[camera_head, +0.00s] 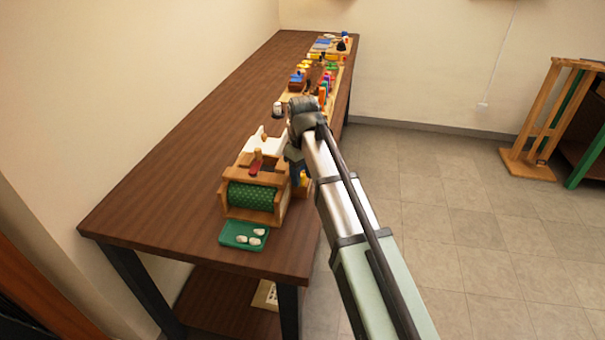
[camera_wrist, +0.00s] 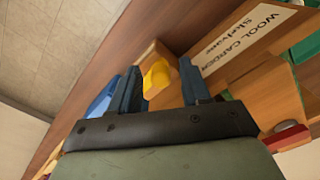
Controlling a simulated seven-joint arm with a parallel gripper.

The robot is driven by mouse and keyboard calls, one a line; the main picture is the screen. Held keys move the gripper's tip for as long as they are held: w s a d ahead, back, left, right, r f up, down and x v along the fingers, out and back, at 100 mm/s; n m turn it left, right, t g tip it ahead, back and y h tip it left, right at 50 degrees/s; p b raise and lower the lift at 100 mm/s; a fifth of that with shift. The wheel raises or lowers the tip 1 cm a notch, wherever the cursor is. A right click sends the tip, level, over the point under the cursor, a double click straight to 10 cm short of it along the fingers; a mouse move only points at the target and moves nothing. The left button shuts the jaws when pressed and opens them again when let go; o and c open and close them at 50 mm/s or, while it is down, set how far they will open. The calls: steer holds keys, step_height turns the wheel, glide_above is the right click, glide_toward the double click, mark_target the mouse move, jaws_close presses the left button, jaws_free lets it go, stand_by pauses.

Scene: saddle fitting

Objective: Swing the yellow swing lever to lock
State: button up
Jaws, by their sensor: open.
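The yellow swing lever (camera_wrist: 157,77) shows in the wrist view as a short yellow piece on a small wooden block, beside the wool carder's labelled wooden side. My gripper (camera_wrist: 159,70) is open, with one dark blue finger on each side of the lever. Gaps show between the lever and both fingers; whether either touches it lower down I cannot tell. In the head view, the wool carder (camera_head: 254,217) is a wooden frame with a green drum. A little yellow (camera_head: 304,178) shows at its right side, by my gripper (camera_head: 297,170), mostly hidden by my arm.
A red handle (camera_head: 256,164) and a white piece (camera_head: 265,144) sit on the carder. A green tray (camera_head: 226,241) with white lumps lies before it. A blue object (camera_wrist: 101,100) is left of my gripper. Many small items crowd the table's far end. The table's left side is clear.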

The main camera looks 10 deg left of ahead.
steer(key=n, duration=0.1)
steer(key=d+n, duration=0.1)
steer(key=n, duration=0.1)
steer(key=w+d+n, duration=0.1)
steer(key=n, duration=0.3)
steer(key=w+d+n, duration=0.1)
steer(key=n, duration=0.2)
steer(key=shift+w+d, duration=0.2)
step_height(320, 180, up, 14)
steer(key=s+d+f+m, duration=0.2)
steer(key=d+f+m, duration=0.2)
steer(key=d+f, duration=0.3)
steer(key=s+d+f+m, duration=0.2)
steer(key=d+f+m, duration=0.3)
steer(key=f, duration=1.1)
steer(key=s+d+f+m, duration=0.2)
steer(key=d+f+m, duration=0.3)
steer(key=d+f, duration=0.4)
steer(key=shift+f, duration=1.85)
steer(key=shift+r, duration=0.1)
